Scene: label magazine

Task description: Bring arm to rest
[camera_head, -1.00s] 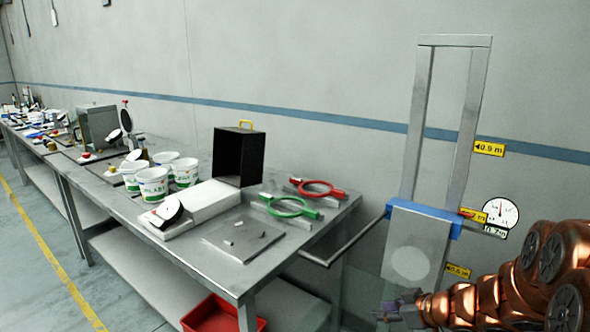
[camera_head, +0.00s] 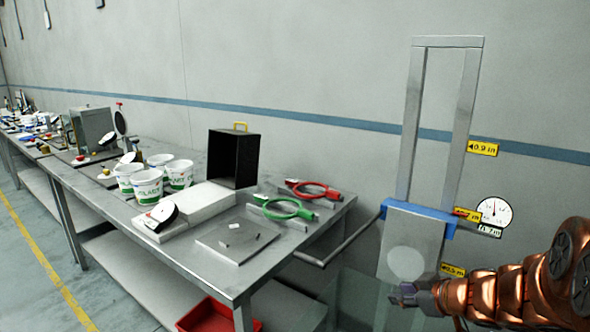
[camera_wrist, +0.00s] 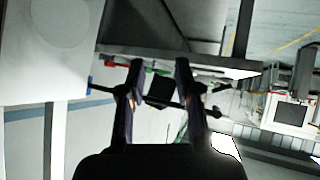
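My copper-coloured arm (camera_head: 505,293) reaches in from the right edge of the head view. My gripper (camera_head: 401,293) is small there, in front of the lower part of the grey upright panel. In the wrist view the two dark fingers of my gripper (camera_wrist: 159,66) stand apart with a clear gap. Nothing is held between them. The black box (camera_wrist: 160,92) shows behind the gap, in the distance.
A steel table (camera_head: 215,278) on the left carries white tubs (camera_head: 147,186), the open black box (camera_head: 233,159), and red and green ring tools (camera_head: 281,208). A grey frame with a blue crosspiece (camera_head: 419,216) stands by my arm. A red bin (camera_head: 215,316) sits below the table.

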